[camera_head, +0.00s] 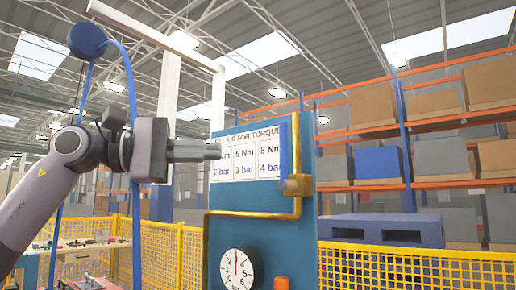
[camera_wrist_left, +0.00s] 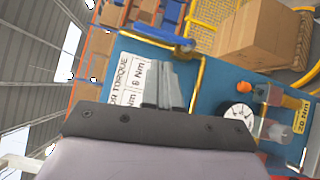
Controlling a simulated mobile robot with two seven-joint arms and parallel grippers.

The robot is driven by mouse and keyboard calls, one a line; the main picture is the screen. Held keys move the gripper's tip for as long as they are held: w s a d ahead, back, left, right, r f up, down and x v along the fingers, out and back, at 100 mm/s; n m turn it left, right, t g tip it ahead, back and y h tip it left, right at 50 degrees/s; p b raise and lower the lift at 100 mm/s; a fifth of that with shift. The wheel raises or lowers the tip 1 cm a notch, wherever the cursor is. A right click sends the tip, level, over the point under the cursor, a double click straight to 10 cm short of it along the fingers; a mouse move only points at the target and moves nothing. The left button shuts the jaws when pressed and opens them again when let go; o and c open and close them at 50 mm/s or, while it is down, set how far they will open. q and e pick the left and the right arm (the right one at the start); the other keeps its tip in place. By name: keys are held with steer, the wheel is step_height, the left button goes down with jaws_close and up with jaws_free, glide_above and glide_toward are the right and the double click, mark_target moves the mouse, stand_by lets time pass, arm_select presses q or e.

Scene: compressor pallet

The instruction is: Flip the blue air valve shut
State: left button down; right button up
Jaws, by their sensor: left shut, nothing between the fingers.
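The blue valve lever (camera_head: 284,149) stands upright on the panel's right side, above a brass valve body (camera_head: 297,185) on a yellow pipe. It runs parallel to the pipe's vertical run. In the left wrist view the lever (camera_wrist_left: 154,40) lies across the top, with the valve body (camera_wrist_left: 186,47) at its right end. My left gripper (camera_head: 219,151) is shut and empty, left of the lever and in front of the torque chart. In the left wrist view its fingers (camera_wrist_left: 171,85) point toward the panel and appear apart from the lever. My right gripper is not in view.
The blue panel (camera_head: 270,235) carries a torque chart (camera_head: 244,165), a round gauge (camera_head: 238,269) and an orange knob (camera_head: 281,283). Yellow mesh fencing (camera_head: 400,266) stands behind. Shelves with boxes and a blue pallet (camera_head: 382,229) are to the right. A blue hose (camera_head: 134,200) hangs at left.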

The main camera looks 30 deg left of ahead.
arm_select(q)
steer(key=shift+t+y, duration=0.4)
steer(key=shift+y, duration=0.3)
steer(key=a, duration=0.1)
steer(key=s+a+r, duration=0.1)
steer(key=a, duration=0.2)
steer(key=shift+s+r, duration=0.15)
steer(key=shift+s, duration=0.15)
steer(key=s+d+p+x, duration=0.1)
steer(key=d+p+x, duration=0.1)
steer(key=x, duration=1.1)
steer(key=shift+s, duration=0.45)
steer(key=shift+r+m+p, duration=0.1)
steer(key=shift+m+p, duration=0.2)
steer(key=shift+d, duration=0.2)
